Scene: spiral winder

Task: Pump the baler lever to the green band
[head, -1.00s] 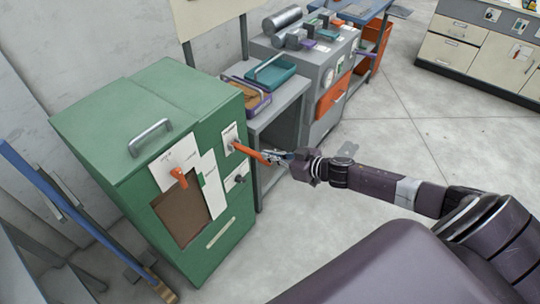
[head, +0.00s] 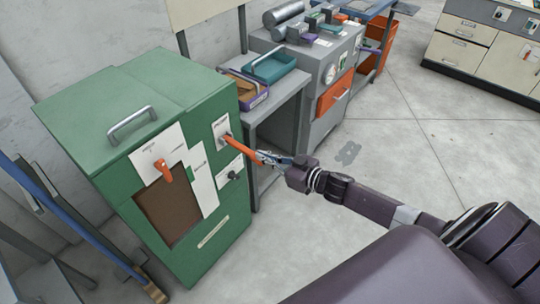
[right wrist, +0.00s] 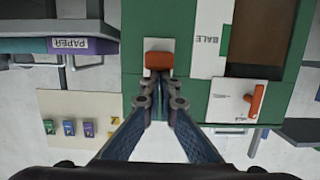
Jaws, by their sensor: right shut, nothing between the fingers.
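The green baler (head: 105,110) stands at the left of the head view. Its orange pump lever (head: 243,148) sticks out from a white plate on the front, sloping slightly down to the right. My right gripper (head: 266,158) is at the lever's outer end. In the right wrist view, which is upside down, the lever's orange end (right wrist: 159,61) sits just beyond the closed fingertips (right wrist: 158,84); I cannot tell whether they touch. A white panel marked BALE (right wrist: 208,40) lies beside the dark window, with a green strip (right wrist: 224,41) along it. My left gripper is out of view.
A second orange handle (head: 164,171) hangs on the baler's front, and a black knob (head: 234,175) sits below the lever. A grey bench (head: 283,100) with trays stands right of the baler. The floor (head: 400,150) beyond my right arm is clear.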

